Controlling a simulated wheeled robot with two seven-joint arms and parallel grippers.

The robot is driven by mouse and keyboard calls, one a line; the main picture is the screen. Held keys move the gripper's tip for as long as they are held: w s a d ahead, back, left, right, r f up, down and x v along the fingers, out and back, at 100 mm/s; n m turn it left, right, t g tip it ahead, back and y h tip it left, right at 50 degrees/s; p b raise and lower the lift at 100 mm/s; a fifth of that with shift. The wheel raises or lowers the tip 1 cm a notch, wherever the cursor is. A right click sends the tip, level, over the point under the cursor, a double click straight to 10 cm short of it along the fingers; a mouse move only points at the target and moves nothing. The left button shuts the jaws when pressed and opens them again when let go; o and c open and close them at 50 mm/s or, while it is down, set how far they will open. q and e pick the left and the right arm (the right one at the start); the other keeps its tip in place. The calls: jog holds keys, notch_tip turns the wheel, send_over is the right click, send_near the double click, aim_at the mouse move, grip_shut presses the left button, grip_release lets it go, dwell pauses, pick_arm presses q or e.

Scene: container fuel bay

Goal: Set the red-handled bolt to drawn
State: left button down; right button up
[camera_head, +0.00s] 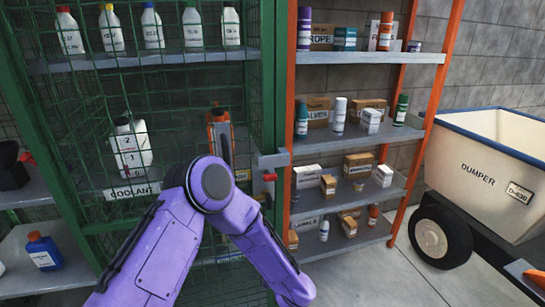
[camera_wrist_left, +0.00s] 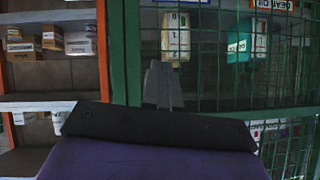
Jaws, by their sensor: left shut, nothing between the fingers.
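The bolt's red handle (camera_head: 270,177) shows in the head view, just below a grey latch block (camera_head: 272,160) on the green edge post of the mesh cage (camera_head: 262,90). The bolt's rod is too small to make out. My purple left arm bends in front of the cage, and its forearm runs down to the lower right, so its gripper is outside the head view. In the left wrist view my left gripper (camera_wrist_left: 162,86) is shut and empty, its fingers in front of the cage's green post and mesh. The bolt cannot be made out there. My right gripper is in neither view.
An orange-framed shelf rack (camera_head: 420,110) with boxes and cans stands right of the cage. A cream dumper (camera_head: 475,165) stands further right. White bottles (camera_head: 152,28) and coolant jugs (camera_head: 131,145) are behind the mesh. Some grey floor (camera_head: 375,275) is clear.

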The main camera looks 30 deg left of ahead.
pick_arm(q)
jog(key=w+a+r+n+g+h+p, duration=0.1)
jog(key=w+r+g+h+p, duration=0.2)
jog(key=r, duration=1.8)
jog(key=w+a+r+g+h+p, duration=0.2)
jog(key=w+r+h+p, duration=0.15)
jog(key=r, duration=1.75)
jog(key=p, duration=0.1)
send_over(271, 179)
jog(key=shift+h, duration=0.25)
notch_tip(271, 179, down, 12)
jog(key=shift+f, duration=0.65)
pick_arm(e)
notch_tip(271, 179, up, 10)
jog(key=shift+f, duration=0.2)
pick_arm(q)
jog(key=shift+s+f, duration=0.1)
jog(key=shift+f, duration=1.7)
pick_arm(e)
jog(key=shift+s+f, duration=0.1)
